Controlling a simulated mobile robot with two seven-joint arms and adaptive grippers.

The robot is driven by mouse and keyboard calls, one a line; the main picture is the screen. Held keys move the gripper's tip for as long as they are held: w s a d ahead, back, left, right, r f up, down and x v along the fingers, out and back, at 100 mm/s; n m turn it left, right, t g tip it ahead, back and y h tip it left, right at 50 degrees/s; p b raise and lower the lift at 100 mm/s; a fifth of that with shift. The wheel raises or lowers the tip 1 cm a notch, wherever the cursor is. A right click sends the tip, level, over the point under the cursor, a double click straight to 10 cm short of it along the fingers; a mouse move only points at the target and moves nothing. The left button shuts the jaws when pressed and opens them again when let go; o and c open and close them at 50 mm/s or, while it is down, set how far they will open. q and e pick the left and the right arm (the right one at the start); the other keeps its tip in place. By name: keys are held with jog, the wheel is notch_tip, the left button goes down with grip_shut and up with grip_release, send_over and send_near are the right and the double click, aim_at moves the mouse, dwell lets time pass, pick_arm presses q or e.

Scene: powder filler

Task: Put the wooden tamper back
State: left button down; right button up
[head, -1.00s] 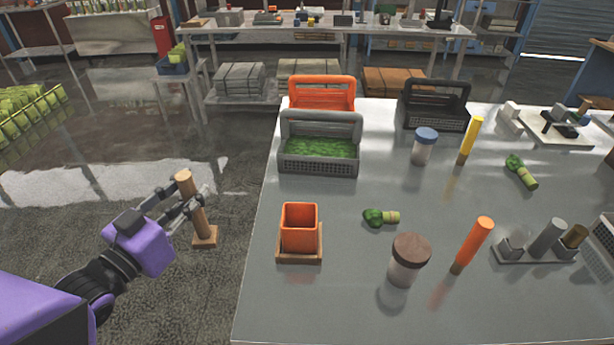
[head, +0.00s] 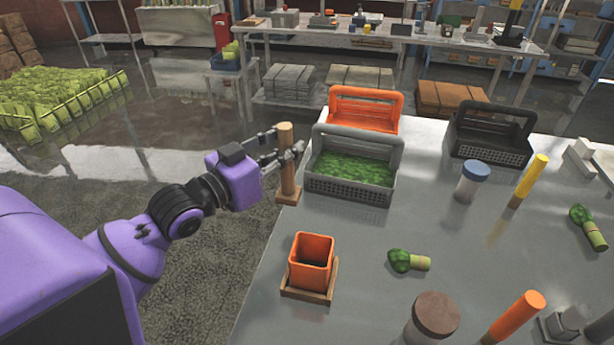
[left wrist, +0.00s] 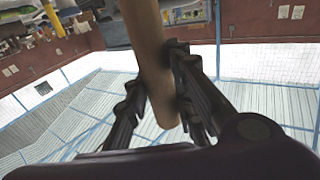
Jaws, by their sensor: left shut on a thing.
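The wooden tamper (head: 287,168) is upright, a round handle above a square foot, at the table's left edge beside the grey basket. My left gripper (head: 283,154) is shut on its handle. I cannot tell if the foot touches the table. In the left wrist view the tamper handle (left wrist: 149,60) passes between the two fingers (left wrist: 160,98). An orange square cup (head: 312,262) stands in a wooden holder (head: 310,294) on the near left of the table. My right gripper is not in view.
A grey basket (head: 350,186) with green contents is right of the tamper, an orange basket (head: 364,104) behind it. A black basket (head: 490,140), jars, and yellow and orange sticks stand further right. The table (head: 400,225) is bare between the grey basket and the orange cup.

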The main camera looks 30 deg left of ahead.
pick_arm(q)
jog(key=w+d+f, duration=0.2)
jog(key=w+f, duration=0.1)
jog(key=f, duration=0.5)
jog(key=shift+d+f, duration=0.3)
jog(key=shift+d, duration=0.1)
jog(key=shift+w, duration=0.15)
jog(key=c, duration=2)
grip_release()
jog(key=shift+f, duration=0.2)
jog(key=o, duration=0.5)
jog(key=shift+r, duration=0.1)
